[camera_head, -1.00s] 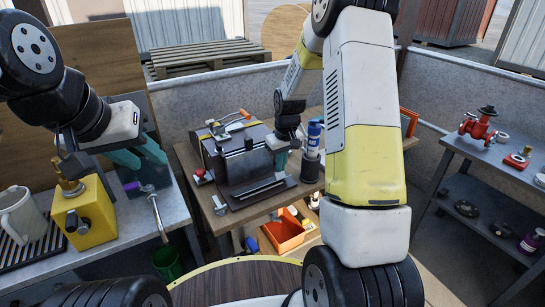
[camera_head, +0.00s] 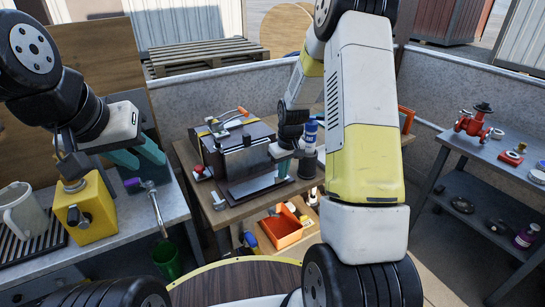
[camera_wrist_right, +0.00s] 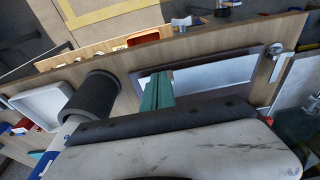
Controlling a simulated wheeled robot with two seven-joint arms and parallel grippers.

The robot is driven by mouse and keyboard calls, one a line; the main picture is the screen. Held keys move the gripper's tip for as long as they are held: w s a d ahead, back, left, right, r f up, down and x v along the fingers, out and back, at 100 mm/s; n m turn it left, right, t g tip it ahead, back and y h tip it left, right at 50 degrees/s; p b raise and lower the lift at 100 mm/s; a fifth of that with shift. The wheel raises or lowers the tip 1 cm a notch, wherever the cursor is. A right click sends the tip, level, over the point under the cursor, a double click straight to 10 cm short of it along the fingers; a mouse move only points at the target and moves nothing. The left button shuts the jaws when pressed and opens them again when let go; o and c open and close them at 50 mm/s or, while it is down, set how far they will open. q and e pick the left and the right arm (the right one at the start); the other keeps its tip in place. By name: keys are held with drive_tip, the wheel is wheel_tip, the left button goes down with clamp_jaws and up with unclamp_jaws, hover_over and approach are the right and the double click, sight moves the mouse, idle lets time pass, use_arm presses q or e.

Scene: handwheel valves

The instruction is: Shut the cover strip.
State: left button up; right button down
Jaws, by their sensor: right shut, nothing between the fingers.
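A dark bench machine (camera_head: 243,130) stands on the wooden table, with a ribbed grey front (camera_head: 247,160) and a flat dark base plate carrying a pale strip (camera_head: 252,186). I cannot tell for certain which part is the cover strip. My right gripper (camera_head: 283,170) is shut and empty, pointing down at the right end of the machine's front. In the right wrist view its green fingers (camera_wrist_right: 157,92) are together over a dark-framed, silvery plate (camera_wrist_right: 215,75); contact is unclear. My left gripper (camera_head: 140,158) is open and empty above the left bench, its teal fingers apart.
A blue-and-white can (camera_head: 311,133) stands close right of my right gripper. An orange bin (camera_head: 283,230) sits below the table. The left bench holds a yellow block (camera_head: 86,208) and a mug (camera_head: 20,210). A red valve (camera_head: 474,120) stands on the right bench.

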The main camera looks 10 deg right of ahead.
drive_tip(key=shift+s+f, duration=0.15)
drive_tip(key=shift+f, duration=0.1)
idle(0.5)
drive_tip(key=shift+r, duration=0.35)
drive_tip(key=s+r+t, duration=0.1)
drive_tip(key=s+r, duration=0.3)
drive_tip(key=r, duration=0.4)
drive_tip(key=s+r+m, duration=0.1)
drive_tip(key=s+r, duration=0.4)
drive_tip(key=r, duration=0.2)
drive_tip(key=s+r+t, duration=0.1)
drive_tip(key=s+r, duration=0.3)
drive_tip(key=r, duration=0.4)
drive_tip(key=s+a+r+m+t, duration=0.1)
drive_tip(key=s+r, duration=0.1)
drive_tip(key=s, duration=0.4)
drive_tip(key=s+a+r+m+t+y, duration=0.1)
drive_tip(key=s+a+r, duration=0.1)
drive_tip(key=s, duration=0.5)
drive_tip(key=shift+s+r, duration=0.2)
drive_tip(key=shift+r, duration=0.65)
drive_tip(key=shift+a, duration=0.1)
